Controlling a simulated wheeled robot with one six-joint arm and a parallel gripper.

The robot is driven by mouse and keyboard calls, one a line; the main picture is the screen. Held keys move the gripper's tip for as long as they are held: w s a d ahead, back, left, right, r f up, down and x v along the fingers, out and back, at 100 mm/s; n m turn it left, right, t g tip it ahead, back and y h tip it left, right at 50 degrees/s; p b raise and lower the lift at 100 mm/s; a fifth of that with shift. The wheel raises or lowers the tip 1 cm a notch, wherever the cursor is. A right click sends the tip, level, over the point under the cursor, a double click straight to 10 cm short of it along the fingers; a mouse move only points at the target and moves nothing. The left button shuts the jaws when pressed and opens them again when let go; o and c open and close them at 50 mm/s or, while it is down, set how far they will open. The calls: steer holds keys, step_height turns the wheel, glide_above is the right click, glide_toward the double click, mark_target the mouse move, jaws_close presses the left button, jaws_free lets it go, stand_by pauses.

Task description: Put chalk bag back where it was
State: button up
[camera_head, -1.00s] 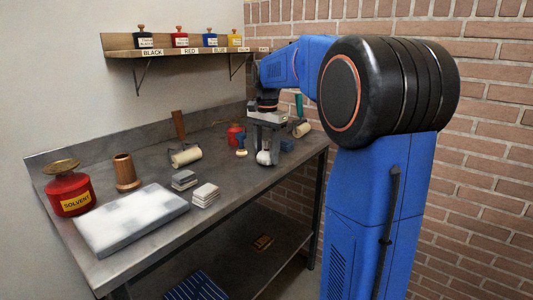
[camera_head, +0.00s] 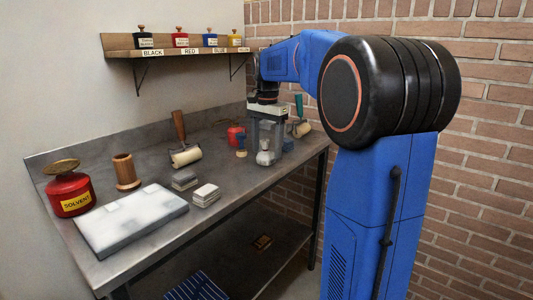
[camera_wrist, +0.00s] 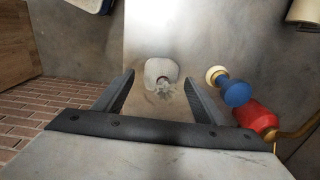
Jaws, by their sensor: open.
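The chalk bag is a small whitish pouch with a tied, crinkled top. It stands on the bench near the front right edge in the head view (camera_head: 265,158) and in the middle of the wrist view (camera_wrist: 158,68). My gripper (camera_wrist: 158,80) is open, its two dark fingers apart on either side of the bag's outline, with gaps visible. In the head view my gripper (camera_head: 267,148) points down over the bag, its fingers partly covering it. The bag is not gripped.
A blue dabber with a pale knob (camera_wrist: 235,92) and a red can (camera_wrist: 257,117) stand close on the right in the wrist view. A roller (camera_head: 186,155), grey-white blocks (camera_head: 205,195), a slab (camera_head: 130,220) and a solvent can (camera_head: 70,195) occupy the bench (camera_head: 150,260).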

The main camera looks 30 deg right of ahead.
step_height(320, 180, up, 10)
steer(key=shift+f, duration=0.2)
steer(key=s+a+f+n+t, duration=0.1)
steer(key=s+a+f+n, duration=0.4)
steer(key=s, duration=0.3)
steer(key=s+a+f+n+t, duration=0.1)
steer(key=s+a+f+n, duration=0.2)
steer(key=s+a+f, duration=0.45)
steer(key=s+a+f+n+t, duration=0.2)
steer(key=s+f+n, duration=0.4)
steer(key=s+f, duration=0.6)
steer(key=s+a, duration=0.1)
steer(key=s, duration=0.1)
steer(key=shift+s+a+f+t, duration=0.15)
steer(key=shift+s+f+t, duration=0.1)
steer(key=shift+s+t, duration=0.1)
